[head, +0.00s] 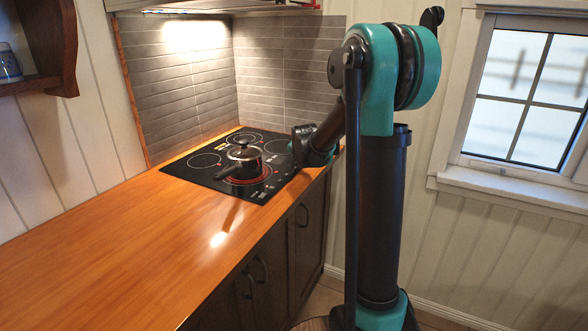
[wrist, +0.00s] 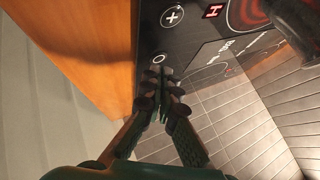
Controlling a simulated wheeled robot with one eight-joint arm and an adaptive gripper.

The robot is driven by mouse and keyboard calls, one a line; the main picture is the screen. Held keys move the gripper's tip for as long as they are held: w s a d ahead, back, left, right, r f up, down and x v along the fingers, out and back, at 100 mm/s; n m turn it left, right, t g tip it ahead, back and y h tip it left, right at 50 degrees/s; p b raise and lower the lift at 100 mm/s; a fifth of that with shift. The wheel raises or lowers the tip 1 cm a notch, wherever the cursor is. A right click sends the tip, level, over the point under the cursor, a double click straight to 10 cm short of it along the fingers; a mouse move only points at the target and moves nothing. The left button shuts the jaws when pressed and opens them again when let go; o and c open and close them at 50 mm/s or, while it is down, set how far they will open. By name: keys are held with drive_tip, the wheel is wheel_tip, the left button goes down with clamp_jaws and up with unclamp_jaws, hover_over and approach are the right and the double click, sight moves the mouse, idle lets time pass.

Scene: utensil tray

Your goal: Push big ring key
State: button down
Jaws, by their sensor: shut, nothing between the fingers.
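The black glass cooktop (head: 205,165) is set in the wooden counter. Which mark is the big ring key I cannot tell for certain. My gripper (wrist: 162,76) is shut and empty. Its fingertips are just below the ring mark in the picture; whether they touch the glass I cannot tell. In the head view the fingers are hidden behind my arm.
The wooden counter (head: 130,235) is bare at left. Tiled walls (head: 180,75) stand behind the cooktop.

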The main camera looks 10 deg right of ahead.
drive_tip(key=shift+r, duration=3)
